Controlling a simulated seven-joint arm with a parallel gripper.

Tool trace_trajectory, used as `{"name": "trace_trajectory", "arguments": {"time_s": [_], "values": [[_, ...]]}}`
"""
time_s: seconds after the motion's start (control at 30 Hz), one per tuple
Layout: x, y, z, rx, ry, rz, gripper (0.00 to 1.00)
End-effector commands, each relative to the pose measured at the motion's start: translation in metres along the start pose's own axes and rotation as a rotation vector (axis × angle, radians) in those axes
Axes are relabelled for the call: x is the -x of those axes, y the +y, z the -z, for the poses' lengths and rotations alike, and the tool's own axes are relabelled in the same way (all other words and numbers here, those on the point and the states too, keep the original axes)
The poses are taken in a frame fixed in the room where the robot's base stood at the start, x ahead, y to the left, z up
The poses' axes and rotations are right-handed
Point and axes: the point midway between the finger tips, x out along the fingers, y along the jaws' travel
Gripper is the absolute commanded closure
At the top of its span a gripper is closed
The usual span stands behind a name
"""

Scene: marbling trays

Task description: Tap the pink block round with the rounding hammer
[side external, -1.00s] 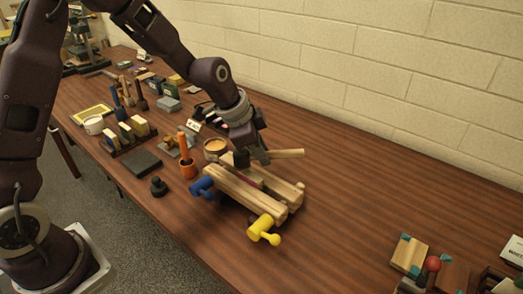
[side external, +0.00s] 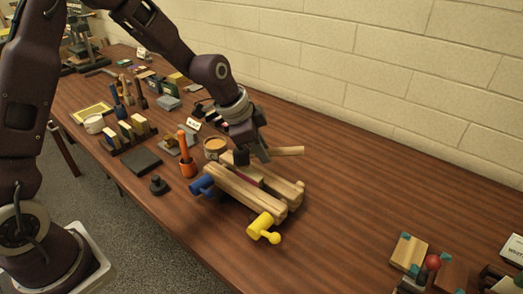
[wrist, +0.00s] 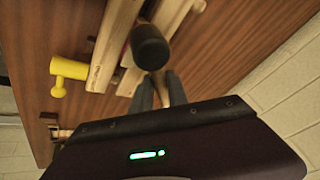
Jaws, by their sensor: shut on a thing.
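My gripper (side external: 260,154) is shut on the wooden handle of the rounding hammer, which sticks out to the right (side external: 290,151). The hammer's dark cylindrical head (side external: 241,157) is over the far part of the wooden clamp (side external: 240,191). In the wrist view the head (wrist: 150,46) is just beyond my fingers (wrist: 160,92). The pink block (side external: 249,179) lies between the clamp's two pale beams, partly hidden by the near beam. The head looks just above or beside the block; I cannot tell whether they touch. The block's roundness cannot be made out.
Table to the right is clear up to wooden pieces (side external: 409,253).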

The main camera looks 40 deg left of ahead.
Motion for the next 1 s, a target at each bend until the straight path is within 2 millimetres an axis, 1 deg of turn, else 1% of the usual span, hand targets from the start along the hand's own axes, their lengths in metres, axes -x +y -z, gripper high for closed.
{"name": "trace_trajectory", "arguments": {"time_s": [0.27, 0.7, 1.0], "values": [[0.000, 0.000, 0.000, 0.000, 0.001, 0.001, 1.00], [-0.011, 0.002, -0.004, 0.000, 0.001, 0.000, 1.00], [-0.007, 0.001, -0.002, 0.000, 0.002, 0.002, 1.00]]}}
